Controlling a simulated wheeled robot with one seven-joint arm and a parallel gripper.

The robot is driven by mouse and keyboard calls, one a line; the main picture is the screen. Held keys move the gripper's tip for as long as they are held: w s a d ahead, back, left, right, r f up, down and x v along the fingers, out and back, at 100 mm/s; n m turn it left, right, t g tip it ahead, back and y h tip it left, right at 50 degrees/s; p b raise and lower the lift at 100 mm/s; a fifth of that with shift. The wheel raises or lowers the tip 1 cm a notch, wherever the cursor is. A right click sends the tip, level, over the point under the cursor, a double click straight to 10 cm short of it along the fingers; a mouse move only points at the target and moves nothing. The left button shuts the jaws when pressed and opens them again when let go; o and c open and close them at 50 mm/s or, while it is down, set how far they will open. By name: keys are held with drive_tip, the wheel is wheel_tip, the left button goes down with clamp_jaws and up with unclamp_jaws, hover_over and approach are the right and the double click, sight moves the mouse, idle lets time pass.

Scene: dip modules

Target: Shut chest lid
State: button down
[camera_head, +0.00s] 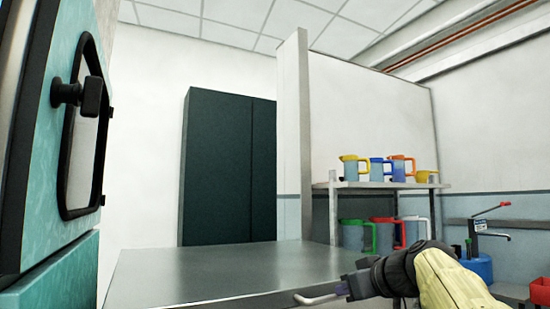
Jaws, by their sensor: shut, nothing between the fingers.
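No chest or chest lid can be made out for certain. At the left edge stands a large teal unit (45,150) with a black-framed window (80,165) and a black knob (80,95); I cannot tell whether it is part of the chest. My gripper (316,299) is low in the picture, right of centre, in front of the grey metal surface (200,272). It is shut and empty, pointing left, well apart from the teal unit. My yellow wrist covers part of the lower right.
The grey surface is bare. Behind it are a dark green cabinet (228,165) and a white partition post (294,140). At right, a shelf (375,185) holds several coloured jugs; a blue container (478,266) and a red bin (540,292) stand at far right.

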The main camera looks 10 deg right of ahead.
drive_tip(key=shift+s+f+b, duration=0.15)
drive_tip(key=shift+f+b, duration=0.5)
drive_tip(key=shift+f, duration=0.65)
drive_tip(key=p+v, duration=0.4)
drive_tip(key=v, duration=0.8)
drive_tip(key=shift+r, duration=0.4)
